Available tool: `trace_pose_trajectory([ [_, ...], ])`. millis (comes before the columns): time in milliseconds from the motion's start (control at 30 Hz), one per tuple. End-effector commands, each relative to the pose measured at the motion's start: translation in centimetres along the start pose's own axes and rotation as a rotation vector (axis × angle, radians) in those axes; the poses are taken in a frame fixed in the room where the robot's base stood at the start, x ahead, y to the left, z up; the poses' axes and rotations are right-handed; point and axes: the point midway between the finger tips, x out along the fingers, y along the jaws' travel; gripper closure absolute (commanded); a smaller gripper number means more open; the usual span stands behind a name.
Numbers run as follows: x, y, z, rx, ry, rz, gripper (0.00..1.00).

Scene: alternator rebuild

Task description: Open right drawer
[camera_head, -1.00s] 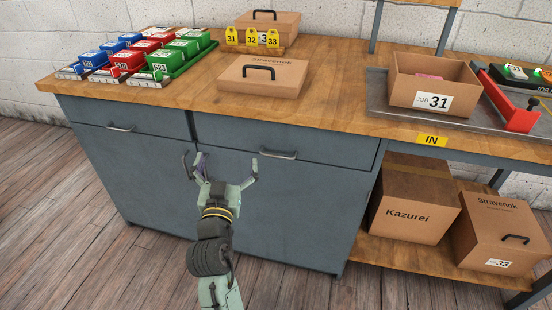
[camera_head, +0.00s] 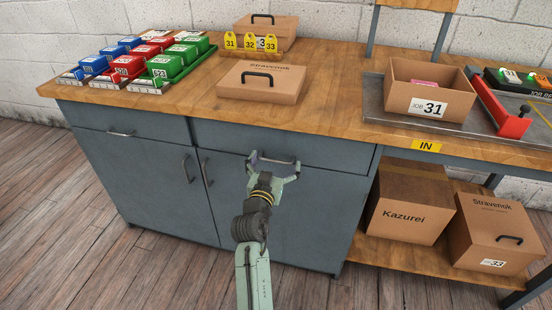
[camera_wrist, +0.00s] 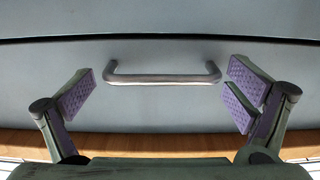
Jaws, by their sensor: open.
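The right drawer (camera_head: 220,137) is a blue-grey front under the wooden worktop, and it is shut. Its metal bar handle shows between the jaws in the wrist view (camera_wrist: 162,79). My gripper (camera_head: 274,160) is right at this drawer front. Gaps show between the pads and both handle ends. In the head view the gripper mostly hides the handle.
The left drawer (camera_head: 90,117) is shut, with two cupboard doors (camera_head: 145,180) below. A closed cardboard box (camera_head: 262,84) and colored bins (camera_head: 150,58) stand on the worktop. A shelf at right holds the Kazurei box (camera_head: 405,214). The floor in front is clear.

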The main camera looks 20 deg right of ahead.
Motion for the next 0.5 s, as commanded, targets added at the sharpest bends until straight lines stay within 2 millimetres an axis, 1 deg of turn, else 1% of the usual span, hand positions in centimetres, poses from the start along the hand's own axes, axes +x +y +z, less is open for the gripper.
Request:
trace_pose_trajectory([
  [100, 0.42, 0.01, 0.02, 0.0, -0.001, 0.0, 0.02],
  [333, 0.43, -0.02, 0.04, 0.0, -0.001, 0.0, 0.02],
  [500, 0.42, -0.03, 0.04, 0.0, -0.001, -0.001, 0.13],
])
